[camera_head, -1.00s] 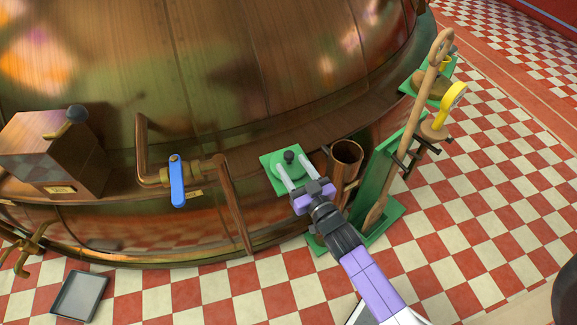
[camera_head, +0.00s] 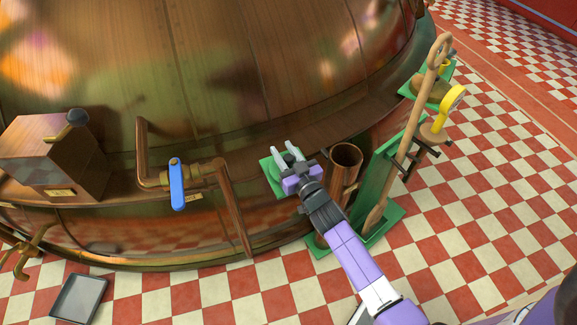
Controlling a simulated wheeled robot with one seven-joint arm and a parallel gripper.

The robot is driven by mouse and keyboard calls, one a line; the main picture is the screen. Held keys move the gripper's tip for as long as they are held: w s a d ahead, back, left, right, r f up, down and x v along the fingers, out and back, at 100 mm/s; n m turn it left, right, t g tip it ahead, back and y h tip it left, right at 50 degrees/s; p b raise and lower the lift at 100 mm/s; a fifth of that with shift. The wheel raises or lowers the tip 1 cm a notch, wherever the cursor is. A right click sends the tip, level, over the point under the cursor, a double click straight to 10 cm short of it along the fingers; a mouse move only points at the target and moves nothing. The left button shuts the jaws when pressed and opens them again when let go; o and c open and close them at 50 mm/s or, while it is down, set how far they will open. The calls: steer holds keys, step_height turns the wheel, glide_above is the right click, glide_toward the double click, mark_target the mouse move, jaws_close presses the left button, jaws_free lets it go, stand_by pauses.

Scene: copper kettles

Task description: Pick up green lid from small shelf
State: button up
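The green lid (camera_head: 288,162) sits on the small green square shelf (camera_head: 265,165) on the side of the big copper kettle. My gripper (camera_head: 284,150) is over the lid, with its two pale fingers apart and pointing toward the kettle. The fingers and the purple gripper body cover much of the lid. Its dark knob is hidden from this view. I cannot tell whether the fingers touch the lid.
An upright copper pipe cup (camera_head: 346,156) stands close to the right of my gripper. Beyond it is a green stand (camera_head: 376,185) with a long wooden paddle (camera_head: 405,150). A blue-handled valve (camera_head: 177,184) and copper pipe are to the left.

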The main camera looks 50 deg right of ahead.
jaws_close()
steer(key=shift+r, duration=0.1)
